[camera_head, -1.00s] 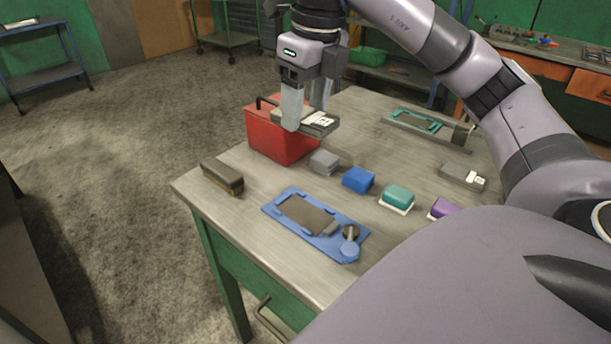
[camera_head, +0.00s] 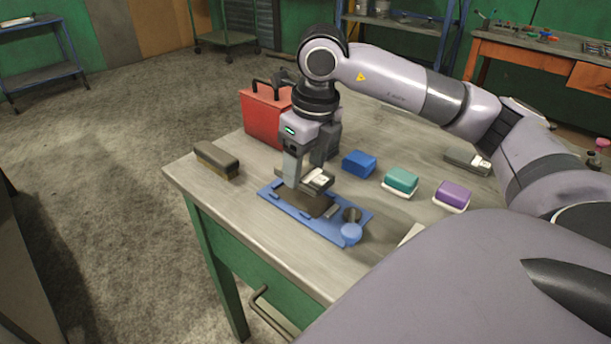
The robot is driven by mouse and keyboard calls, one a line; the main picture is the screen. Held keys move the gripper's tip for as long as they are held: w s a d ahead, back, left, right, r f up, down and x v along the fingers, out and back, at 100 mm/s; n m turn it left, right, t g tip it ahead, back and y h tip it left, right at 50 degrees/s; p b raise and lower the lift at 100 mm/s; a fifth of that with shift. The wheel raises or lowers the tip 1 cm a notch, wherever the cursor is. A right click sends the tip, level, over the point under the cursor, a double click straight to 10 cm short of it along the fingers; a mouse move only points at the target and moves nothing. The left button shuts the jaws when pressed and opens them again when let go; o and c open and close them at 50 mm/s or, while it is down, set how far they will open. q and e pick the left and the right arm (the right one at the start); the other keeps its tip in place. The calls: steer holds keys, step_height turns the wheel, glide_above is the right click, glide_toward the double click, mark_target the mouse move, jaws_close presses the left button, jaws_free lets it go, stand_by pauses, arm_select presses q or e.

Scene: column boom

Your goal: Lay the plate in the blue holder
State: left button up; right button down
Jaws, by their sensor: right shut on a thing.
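The plate (camera_head: 319,181), a small grey piece with a white label, is in my right gripper (camera_head: 304,182). The gripper is shut on it and points down. The plate is over the blue holder (camera_head: 326,227), close above its dark recess; I cannot tell whether it touches. The gripper and plate hide part of the recess. My left gripper is not in view.
A brush (camera_head: 217,161) lies left of the holder, and a red toolbox (camera_head: 262,118) stands behind. Blue (camera_head: 359,164), teal (camera_head: 401,180) and purple (camera_head: 452,196) blocks line the right side. Another grey labelled piece (camera_head: 467,161) lies farther back.

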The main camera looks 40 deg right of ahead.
mark_target(307, 173)
steer(key=shift+f, duration=2.15)
steer(key=shift+f+b, duration=0.15)
steer(key=shift+b, duration=0.25)
steer(key=shift+c, duration=1.4)
jaws_free()
steer(key=r, duration=0.4)
steer(key=s+r+p, duration=0.1)
steer(key=r, duration=0.3)
steer(key=r+p, duration=0.1)
steer(key=r, duration=0.3)
steer(key=shift+s+r, duration=0.1)
steer(key=shift+s, duration=0.3)
